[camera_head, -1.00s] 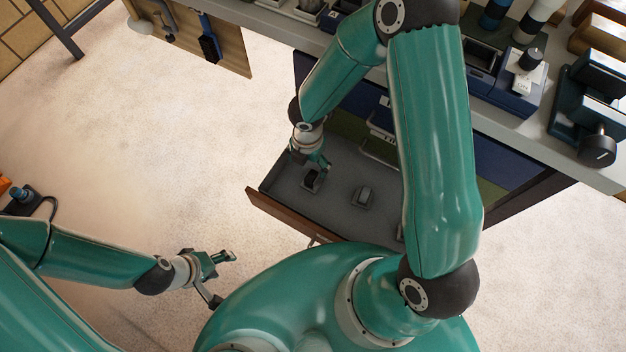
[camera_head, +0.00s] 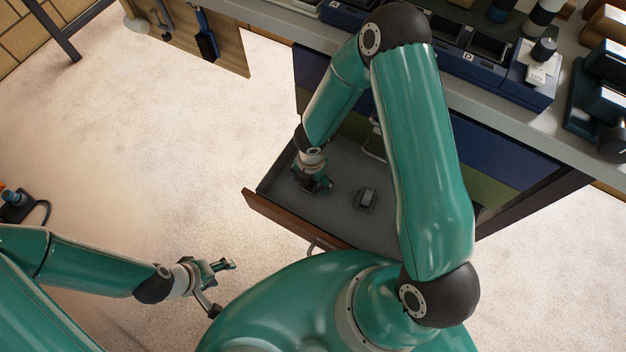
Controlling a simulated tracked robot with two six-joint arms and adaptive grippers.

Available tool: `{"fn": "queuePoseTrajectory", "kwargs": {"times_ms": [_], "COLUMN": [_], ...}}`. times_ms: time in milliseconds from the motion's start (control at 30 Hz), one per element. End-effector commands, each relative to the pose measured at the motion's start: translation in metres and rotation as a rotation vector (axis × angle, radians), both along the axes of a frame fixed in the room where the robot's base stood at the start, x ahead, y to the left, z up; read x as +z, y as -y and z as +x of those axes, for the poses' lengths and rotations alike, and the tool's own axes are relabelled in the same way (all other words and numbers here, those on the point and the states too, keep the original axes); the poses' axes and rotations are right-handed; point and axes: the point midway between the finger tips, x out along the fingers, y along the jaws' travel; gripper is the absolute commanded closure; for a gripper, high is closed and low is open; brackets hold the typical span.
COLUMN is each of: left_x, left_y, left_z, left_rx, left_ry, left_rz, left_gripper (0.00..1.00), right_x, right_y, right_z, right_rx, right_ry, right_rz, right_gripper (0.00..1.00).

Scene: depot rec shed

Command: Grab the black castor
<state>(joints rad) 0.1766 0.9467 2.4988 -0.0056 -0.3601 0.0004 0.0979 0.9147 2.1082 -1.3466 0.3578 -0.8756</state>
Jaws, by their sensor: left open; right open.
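An open drawer (camera_head: 342,220) with a grey floor and a brown wooden front holds small dark items. My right gripper (camera_head: 317,187) is open and points down into the left part of the drawer. It covers a small dark item there, and I cannot tell whether it touches it. Another small dark grey item (camera_head: 366,199) lies to the right of this gripper, apart from it. Both are too small for me to tell which one is the black castor. My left gripper (camera_head: 221,284) is open and empty, outside the drawer above the pale floor.
A grey bench (camera_head: 480,105) with blue bins and other gear runs above and behind the drawer. A dark dumbbell-like object (camera_head: 608,140) stands at the far right. A blue brush (camera_head: 206,45) hangs on a wooden panel.

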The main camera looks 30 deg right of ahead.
Motion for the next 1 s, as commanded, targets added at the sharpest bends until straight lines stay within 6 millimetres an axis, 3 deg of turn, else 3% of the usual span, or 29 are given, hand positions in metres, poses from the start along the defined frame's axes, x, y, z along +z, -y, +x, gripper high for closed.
{"fn": "queuePoseTrajectory", "kwargs": {"times_ms": [100, 500, 800, 1000], "left_x": [0.0, 0.0, 0.001, 0.007], "left_y": [0.0, 0.0, 0.0, 0.0], "left_z": [0.0, 0.0, 0.0, 0.0], "left_rx": [0.0, 0.0, 0.0, 0.0], "left_ry": [0.0, 0.0, 0.0, 0.0], "left_rz": [0.0, 0.0, 0.0, 0.0], "left_gripper": [0.43, 0.43, 0.43, 0.43], "right_x": [0.001, 0.001, 0.002, 0.014], "right_y": [0.0, 0.0, 0.0, 0.001], "right_z": [0.0, 0.0, 0.0, 0.001], "right_rx": [0.0, 0.0, -0.001, -0.001], "right_ry": [0.0, 0.001, 0.001, 0.002], "right_rz": [0.0, 0.001, 0.001, 0.0], "right_gripper": [0.2, 0.87, 0.87, 0.87]}}
